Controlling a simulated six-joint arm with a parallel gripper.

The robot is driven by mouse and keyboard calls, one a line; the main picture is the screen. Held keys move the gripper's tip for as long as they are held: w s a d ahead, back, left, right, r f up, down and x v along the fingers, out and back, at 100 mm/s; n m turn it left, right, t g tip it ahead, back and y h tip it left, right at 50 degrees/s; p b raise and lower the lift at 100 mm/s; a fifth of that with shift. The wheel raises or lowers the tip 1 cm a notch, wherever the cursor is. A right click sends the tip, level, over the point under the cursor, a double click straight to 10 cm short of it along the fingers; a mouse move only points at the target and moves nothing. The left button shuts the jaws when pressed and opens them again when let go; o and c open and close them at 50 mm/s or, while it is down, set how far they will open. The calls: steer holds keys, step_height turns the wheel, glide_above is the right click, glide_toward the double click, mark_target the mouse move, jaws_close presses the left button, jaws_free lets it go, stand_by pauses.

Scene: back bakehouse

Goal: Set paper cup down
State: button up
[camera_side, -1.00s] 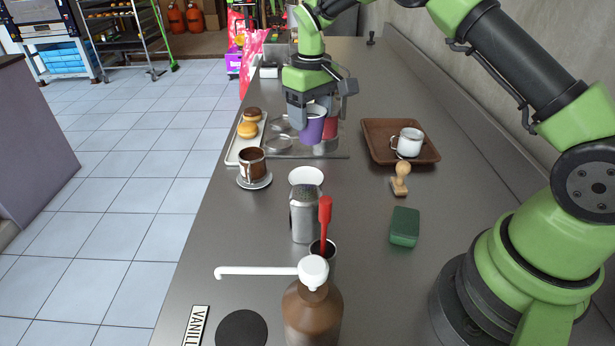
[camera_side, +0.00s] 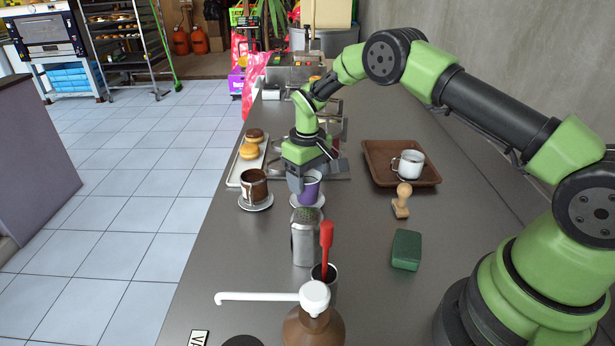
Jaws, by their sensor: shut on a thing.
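A purple paper cup (camera_side: 310,188) is upright between the fingers of my gripper (camera_side: 307,176), which is shut on it. The cup is right over a white saucer (camera_side: 321,201), of which the rim shows around the cup's lower part. I cannot tell whether the cup's base touches the saucer. The cup's top is partly hidden by my gripper.
A metal shaker (camera_side: 305,238) stands just in front of the saucer. A brown-and-white cup (camera_side: 254,186) on a saucer stands close to the left. A brown tray (camera_side: 377,160) with a white mug (camera_side: 409,164), a wooden stamp (camera_side: 402,202) and a green sponge (camera_side: 406,250) are to the right.

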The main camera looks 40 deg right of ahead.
steer(key=shift+f, duration=0.15)
steer(key=o, duration=0.9)
